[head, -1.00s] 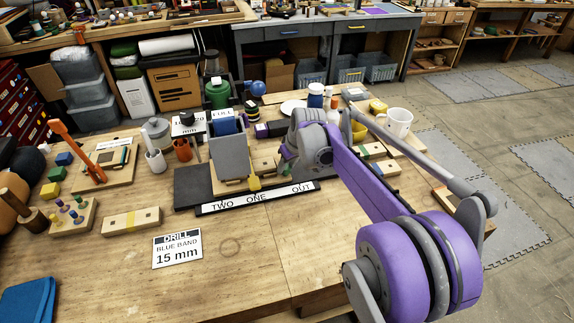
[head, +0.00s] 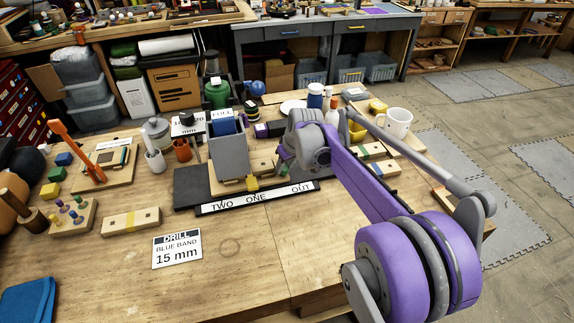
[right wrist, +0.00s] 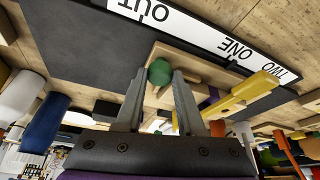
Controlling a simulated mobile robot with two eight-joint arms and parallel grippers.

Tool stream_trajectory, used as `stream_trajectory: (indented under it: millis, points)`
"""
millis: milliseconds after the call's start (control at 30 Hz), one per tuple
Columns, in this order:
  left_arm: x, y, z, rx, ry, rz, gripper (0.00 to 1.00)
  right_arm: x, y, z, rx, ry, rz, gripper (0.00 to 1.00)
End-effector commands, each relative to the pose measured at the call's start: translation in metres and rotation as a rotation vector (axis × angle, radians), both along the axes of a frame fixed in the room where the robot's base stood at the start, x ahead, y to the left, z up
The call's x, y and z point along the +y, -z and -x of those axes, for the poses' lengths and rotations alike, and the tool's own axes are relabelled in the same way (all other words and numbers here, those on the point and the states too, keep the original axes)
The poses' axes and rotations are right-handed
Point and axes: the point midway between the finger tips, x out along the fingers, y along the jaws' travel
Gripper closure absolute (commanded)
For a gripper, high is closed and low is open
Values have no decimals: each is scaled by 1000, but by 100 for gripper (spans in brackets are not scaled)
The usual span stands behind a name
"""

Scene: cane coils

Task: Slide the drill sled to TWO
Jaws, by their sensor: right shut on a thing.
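The drill sled is a pale wooden piece (head: 263,162) on a dark track, partly hidden by a grey upright box (head: 228,155) and my arm. Its green knob (right wrist: 159,72) shows in the right wrist view. A yellow pointer (head: 252,184) sits by the label strip (head: 257,198), nearest ONE; it also shows in the right wrist view (right wrist: 240,93). The strip reads TWO, ONE, OUT from left to right. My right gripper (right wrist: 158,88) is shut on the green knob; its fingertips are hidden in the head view. My left gripper is out of view.
A dark mat (head: 190,187) lies left of the grey box. A DRILL card (head: 177,249) reads blue band, 15 mm. A peg block (head: 73,216) stands at left.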

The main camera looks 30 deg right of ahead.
Motion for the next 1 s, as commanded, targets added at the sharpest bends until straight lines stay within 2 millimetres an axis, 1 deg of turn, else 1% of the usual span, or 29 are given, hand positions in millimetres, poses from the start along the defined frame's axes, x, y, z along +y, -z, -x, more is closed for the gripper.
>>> stream_trajectory:
  millis: [33,100,200,300,400,633,667,700,767,800,833,1000]
  points:
    - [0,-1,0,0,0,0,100,13,0,-3,-1,-6,-4,100]
    - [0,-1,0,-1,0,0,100,28,0,-7,-1,-8,-3,100]
    - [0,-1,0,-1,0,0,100,47,0,-11,-1,-6,-4,100]
    - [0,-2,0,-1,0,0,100,59,0,-14,-1,-4,-4,100]
    - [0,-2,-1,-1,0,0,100,63,0,-15,-1,-2,-3,100]
    - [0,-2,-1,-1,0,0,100,62,0,-15,-1,-1,-3,100]
    - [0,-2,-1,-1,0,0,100,62,0,-15,-1,-1,-3,59]
    - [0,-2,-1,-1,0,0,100,62,0,-15,-1,-1,-3,51]
    - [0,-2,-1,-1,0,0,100,61,0,-15,-1,-1,-3,41]
    - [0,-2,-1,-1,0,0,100,61,0,-15,-1,-1,-3,33]
    - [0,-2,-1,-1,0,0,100,61,0,-15,-1,-1,-3,32]
    - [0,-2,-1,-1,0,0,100,61,0,-15,-1,-1,-3,32]
